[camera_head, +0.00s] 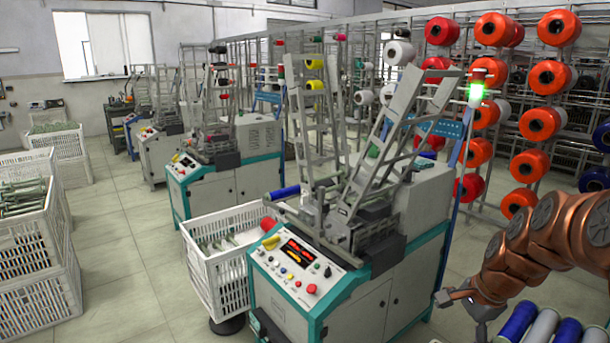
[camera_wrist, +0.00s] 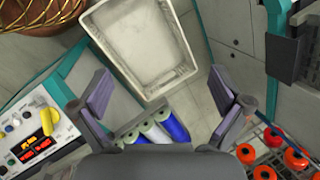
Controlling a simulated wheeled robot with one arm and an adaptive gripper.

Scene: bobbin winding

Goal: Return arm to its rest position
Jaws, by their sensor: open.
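My copper-coloured arm (camera_head: 545,240) reaches in from the right edge in the head view. My gripper (camera_head: 459,312) is low beside the near winding machine, partly cut off by the frame's bottom edge. In the wrist view my gripper (camera_wrist: 158,85) shows two grey-purple fingers spread wide with nothing between them. Beyond the fingers are an empty white crate (camera_wrist: 97,20) and several blue and white bobbins, including a blue bobbin (camera_wrist: 174,130). In the head view, a blue bobbin (camera_head: 516,322) and others lie at the bottom right, below my arm.
Racks of orange spools (camera_head: 541,123) stand at right. The left aisle floor (camera_head: 125,240) is clear.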

